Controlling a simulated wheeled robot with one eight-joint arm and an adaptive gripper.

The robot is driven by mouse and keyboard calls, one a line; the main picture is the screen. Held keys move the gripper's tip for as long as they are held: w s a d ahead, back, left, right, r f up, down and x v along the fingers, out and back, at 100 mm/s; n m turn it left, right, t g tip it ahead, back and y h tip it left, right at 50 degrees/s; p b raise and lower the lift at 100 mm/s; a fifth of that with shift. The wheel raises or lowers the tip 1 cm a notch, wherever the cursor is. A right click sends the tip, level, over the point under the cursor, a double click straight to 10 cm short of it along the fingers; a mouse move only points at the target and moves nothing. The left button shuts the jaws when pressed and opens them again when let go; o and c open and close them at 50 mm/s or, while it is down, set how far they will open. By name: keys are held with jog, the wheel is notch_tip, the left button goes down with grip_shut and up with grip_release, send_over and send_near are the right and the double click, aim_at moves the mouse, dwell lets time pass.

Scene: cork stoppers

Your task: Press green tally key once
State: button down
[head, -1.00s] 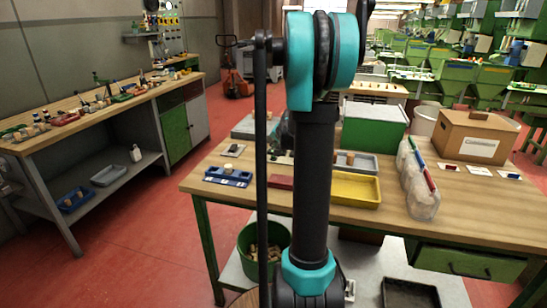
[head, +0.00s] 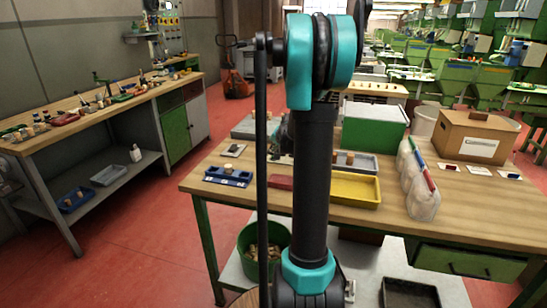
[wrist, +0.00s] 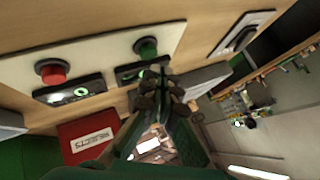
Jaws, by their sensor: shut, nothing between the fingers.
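The green tally key (wrist: 146,46) is a round, domed button on a pale panel (wrist: 105,45) in the wrist view. A dark plate with a green mark lies beside it. A red key (wrist: 52,70) with a similar plate sits to its left. My gripper (wrist: 157,74) is shut and empty, its fingertips just below the green key in the picture and partly over its plate. I cannot tell whether they touch it. In the head view my arm covers the middle of the workbench, and I cannot make out the keys there.
A red box marked REJECTS (wrist: 88,138) is close to my gripper. On the workbench (head: 400,215) are a blue tray (head: 228,177), a yellow tray (head: 352,188), a green box (head: 374,127) and a cardboard box (head: 475,137). A dark switch-like part (wrist: 242,36) sits right of the green key.

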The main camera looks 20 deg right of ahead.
jog(key=shift+f, duration=0.15)
dwell(0.6)
jog(key=shift+f, duration=0.25)
jog(key=shift+f, duration=0.45)
dwell(0.7)
jog(key=shift+r, duration=0.85)
jog(key=shift+r, duration=2.55)
